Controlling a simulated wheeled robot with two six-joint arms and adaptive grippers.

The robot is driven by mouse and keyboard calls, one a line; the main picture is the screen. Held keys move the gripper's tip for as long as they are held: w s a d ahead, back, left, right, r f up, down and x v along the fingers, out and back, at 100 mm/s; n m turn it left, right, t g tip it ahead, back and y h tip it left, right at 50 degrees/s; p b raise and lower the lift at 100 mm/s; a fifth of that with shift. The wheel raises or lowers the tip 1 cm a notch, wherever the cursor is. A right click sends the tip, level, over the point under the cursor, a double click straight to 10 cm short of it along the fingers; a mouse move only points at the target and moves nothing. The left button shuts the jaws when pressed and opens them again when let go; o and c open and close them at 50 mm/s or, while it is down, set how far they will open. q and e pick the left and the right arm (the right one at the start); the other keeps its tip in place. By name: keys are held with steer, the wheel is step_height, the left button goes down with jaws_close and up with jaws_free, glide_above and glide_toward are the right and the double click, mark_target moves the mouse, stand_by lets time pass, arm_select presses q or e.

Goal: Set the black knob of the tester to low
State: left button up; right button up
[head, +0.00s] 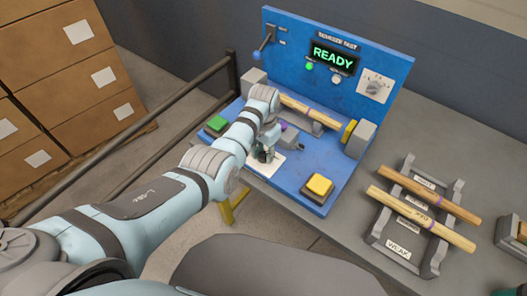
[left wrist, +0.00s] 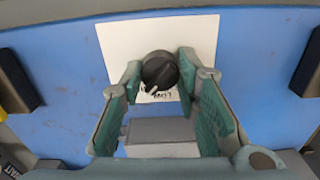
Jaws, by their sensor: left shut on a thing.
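The blue tester (head: 290,28) stands on the grey table, with a lit READY screen (head: 334,54) on its upright panel. The black knob (left wrist: 159,72) sits on a white plate (left wrist: 205,35) in the left wrist view. Its white pointer mark aims down and to the left in that view, near partly hidden lettering that I cannot read. My left gripper (head: 265,153) reaches down over this plate, and its fingertips are closed on the knob from both sides. In the head view the gripper hides most of the knob. My right gripper is not in view.
A wooden rod (head: 308,110) lies between grey blocks behind my left gripper. A green button (head: 216,124), a yellow button (head: 318,187), a lever (head: 265,43) and a grey dial (head: 374,88) are on the tester. A rack (head: 398,250) with two rods stands right.

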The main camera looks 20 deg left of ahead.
mark_target(264, 153)
arm_select(q)
steer(key=n+p, duration=0.1)
steer(key=n, duration=0.2)
steer(key=shift+r, duration=0.1)
steer(key=shift+n+p, duration=0.6)
steer(key=shift+n, duration=2)
steer(key=o, duration=1.2)
steer(key=shift+c, duration=0.2)
step_height(264, 153, up, 12)
